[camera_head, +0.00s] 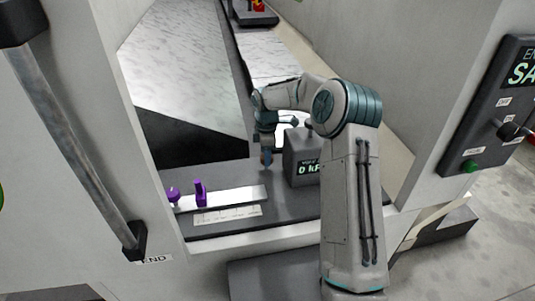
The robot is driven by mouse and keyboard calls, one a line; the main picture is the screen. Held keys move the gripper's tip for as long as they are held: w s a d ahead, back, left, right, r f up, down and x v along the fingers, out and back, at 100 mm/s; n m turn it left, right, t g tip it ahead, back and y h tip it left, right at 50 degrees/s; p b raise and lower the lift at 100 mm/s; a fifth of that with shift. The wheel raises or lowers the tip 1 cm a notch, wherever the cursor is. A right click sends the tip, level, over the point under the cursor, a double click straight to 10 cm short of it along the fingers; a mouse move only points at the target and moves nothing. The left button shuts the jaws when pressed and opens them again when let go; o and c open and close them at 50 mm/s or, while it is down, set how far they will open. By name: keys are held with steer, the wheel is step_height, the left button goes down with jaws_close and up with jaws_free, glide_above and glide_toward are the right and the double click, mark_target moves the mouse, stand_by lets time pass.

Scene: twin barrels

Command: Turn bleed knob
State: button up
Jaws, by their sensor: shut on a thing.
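My gripper (266,158) points down at the dark panel, just left of a dark grey box (300,150) with a lit display reading "0 kP", partly cut off by my arm. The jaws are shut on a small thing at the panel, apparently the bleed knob. It is mostly hidden by the fingers, so its shape and angle cannot be told. To the left, a light metal strip (235,195) carries an upright purple lever (200,193) and a round purple knob (173,195). My gripper is apart from both purple parts.
A pale label strip (228,215) lies in front of the metal strip. Light walls frame the opening, with a long grey handle (80,140) at left and a dark control panel (495,110) with a green button at right. A marbled surface (190,70) lies behind.

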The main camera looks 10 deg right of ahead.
steer(key=n+p, duration=0.1)
steer(key=n, duration=0.5)
steer(key=shift+r+n, duration=0.1)
steer(key=shift+n, duration=0.2)
stand_by(0.5)
steer(key=o, duration=1)
steer(key=shift+c, duration=0.2)
step_height(320, 180, up, 14)
steer(key=b, duration=0.2)
steer(key=shift+w+a, duration=0.15)
